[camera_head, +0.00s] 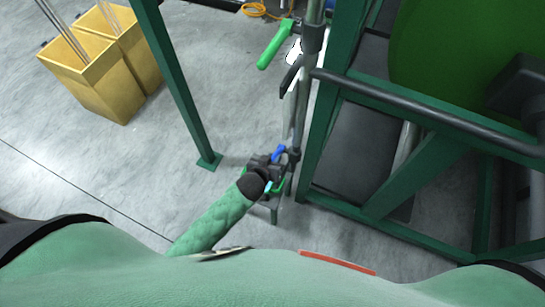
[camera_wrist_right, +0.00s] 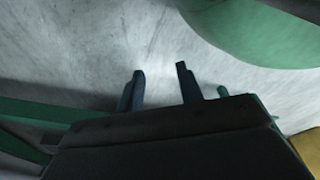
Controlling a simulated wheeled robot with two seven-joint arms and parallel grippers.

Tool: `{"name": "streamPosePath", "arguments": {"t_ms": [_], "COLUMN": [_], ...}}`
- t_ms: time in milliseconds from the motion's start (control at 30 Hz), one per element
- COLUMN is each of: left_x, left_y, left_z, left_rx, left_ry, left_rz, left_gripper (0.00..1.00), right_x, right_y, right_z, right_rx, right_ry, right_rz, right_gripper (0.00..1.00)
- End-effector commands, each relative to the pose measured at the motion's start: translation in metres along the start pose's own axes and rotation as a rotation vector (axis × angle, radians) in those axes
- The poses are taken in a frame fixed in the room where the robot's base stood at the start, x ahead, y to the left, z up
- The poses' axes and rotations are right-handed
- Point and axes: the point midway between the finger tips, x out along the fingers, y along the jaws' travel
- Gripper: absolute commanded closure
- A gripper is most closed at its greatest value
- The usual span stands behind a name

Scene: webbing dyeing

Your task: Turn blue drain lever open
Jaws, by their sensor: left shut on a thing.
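The blue drain lever (camera_head: 279,151) is low on a vertical grey pipe, near the middle of the head view. My left gripper (camera_head: 274,168) is at the lever and shut on it. The dark fingers and wrist hide part of the lever and the valve under it, so its exact angle is hard to read. My right gripper (camera_wrist_right: 160,69) shows only in the right wrist view. Its two dark fingers stand apart with nothing between them, and bare floor lies beyond.
A green lever (camera_head: 274,45) and a black lever (camera_head: 291,76) are higher on the pipe. Green frame posts (camera_head: 176,82) stand left and right of it. A large green drum (camera_head: 465,50) is at right. Yellow bins (camera_head: 88,78) stand at left; floor between is clear.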

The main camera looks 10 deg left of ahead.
Motion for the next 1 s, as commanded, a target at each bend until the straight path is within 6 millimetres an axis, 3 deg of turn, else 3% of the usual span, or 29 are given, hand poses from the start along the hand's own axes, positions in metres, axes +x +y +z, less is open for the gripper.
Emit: {"name": "streamPosePath", "arguments": {"t_ms": [300,867,900,1000], "left_x": [-0.001,0.0,0.0,0.0], "left_y": [0.0,0.0,0.0,0.0], "left_z": [-0.005,-0.005,-0.005,-0.005], "left_rx": [0.0,0.0,0.0,0.0], "left_ry": [-0.035,-0.043,-0.043,-0.042], "left_rz": [-0.008,-0.009,-0.009,-0.009], "left_gripper": [1.0,1.0,1.0,1.0], "right_x": [-0.001,0.0,0.0,0.0], "right_y": [-0.001,-0.001,-0.001,-0.001], "right_z": [0.03,0.04,0.04,0.031], "right_rx": [0.0,0.0,0.0,-0.001], "right_ry": [-0.022,-0.028,-0.028,-0.021], "right_rz": [-0.001,-0.001,-0.001,-0.001], "right_gripper": [0.64,0.64,0.66,0.85]}}
